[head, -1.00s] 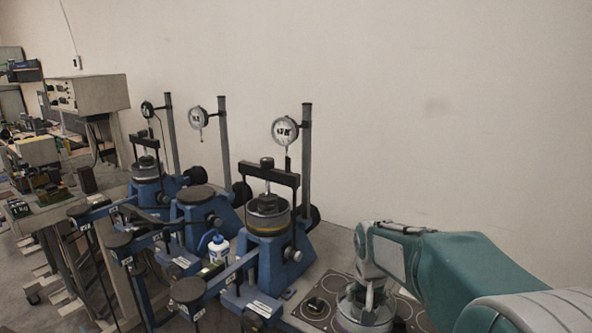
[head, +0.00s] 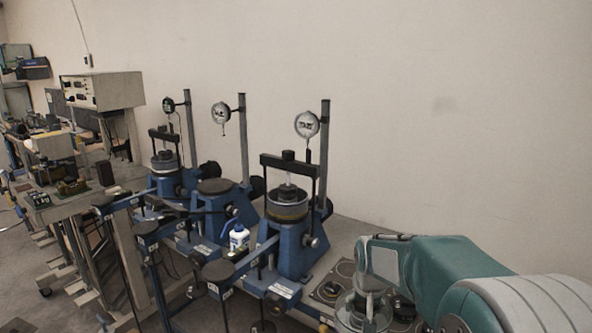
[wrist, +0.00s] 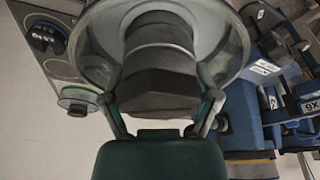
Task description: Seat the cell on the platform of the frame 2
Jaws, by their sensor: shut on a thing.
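My gripper (head: 366,283) points down at the lower right of the head view, shut on the cell (head: 362,312). The cell is a round, clear-walled dish with a knob on top. In the wrist view the cell (wrist: 88,45) fills the top, with the fingers (wrist: 165,104) on either side of its dark faceted knob. Three blue lever frames stand in a row by the wall. The middle one, likely frame 2, has a bare dark round platform (head: 214,186). The near frame (head: 291,245) and far frame (head: 172,181) each carry a cell under a yoke.
Dial gauges on upright posts, such as the nearest one (head: 306,124), stand behind the frames. A white bottle with a blue cap (head: 239,238) stands between the middle and near frames. Lever arms with round pads (head: 217,270) stick out in front. A plate with dark circles (head: 333,283) lies beside my gripper.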

